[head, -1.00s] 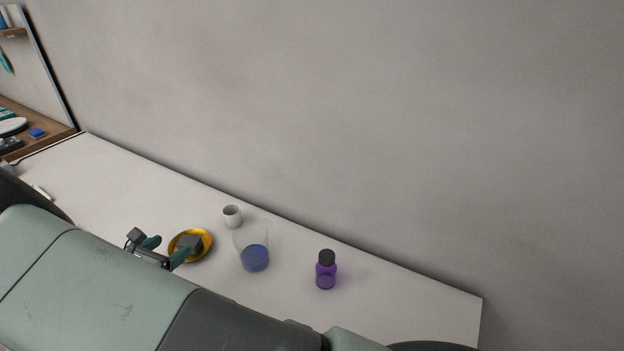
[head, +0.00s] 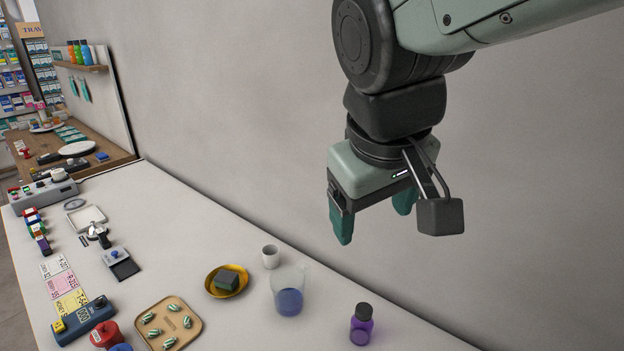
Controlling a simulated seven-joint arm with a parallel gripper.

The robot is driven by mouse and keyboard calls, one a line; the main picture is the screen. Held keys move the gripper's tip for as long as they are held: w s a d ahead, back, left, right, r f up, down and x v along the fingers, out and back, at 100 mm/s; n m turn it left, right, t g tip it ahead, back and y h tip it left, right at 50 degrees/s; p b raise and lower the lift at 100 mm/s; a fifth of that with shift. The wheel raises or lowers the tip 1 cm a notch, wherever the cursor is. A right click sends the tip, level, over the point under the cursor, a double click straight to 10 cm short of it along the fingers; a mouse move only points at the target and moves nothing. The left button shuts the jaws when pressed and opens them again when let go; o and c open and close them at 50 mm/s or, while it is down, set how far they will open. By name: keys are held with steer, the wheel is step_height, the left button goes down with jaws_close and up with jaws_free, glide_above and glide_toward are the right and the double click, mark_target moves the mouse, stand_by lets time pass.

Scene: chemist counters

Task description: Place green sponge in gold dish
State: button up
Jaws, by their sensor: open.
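The green sponge (head: 227,281), a dark green block, lies inside the gold dish (head: 212,289) on the white counter in the head view. The dish is a shallow round yellow-gold bowl. My gripper (head: 372,222) is open and empty, with its green fingers pointing down. It is raised high above the counter, to the right of the dish and apart from it. Nothing hides the sponge or the dish.
Near the dish stand a white cup (head: 271,257), a glass beaker with blue liquid (head: 289,297) and a purple bottle (head: 362,324). A wooden tray (head: 187,306) with striped pieces lies in front. The wall (head: 230,120) runs behind the counter.

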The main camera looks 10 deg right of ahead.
steer(key=s+m+t+y, duration=0.1)
steer(key=s+m, duration=0.2)
steer(key=s, duration=0.3)
steer(key=shift+s+r, duration=0.2)
steer(key=shift+r, duration=0.25)
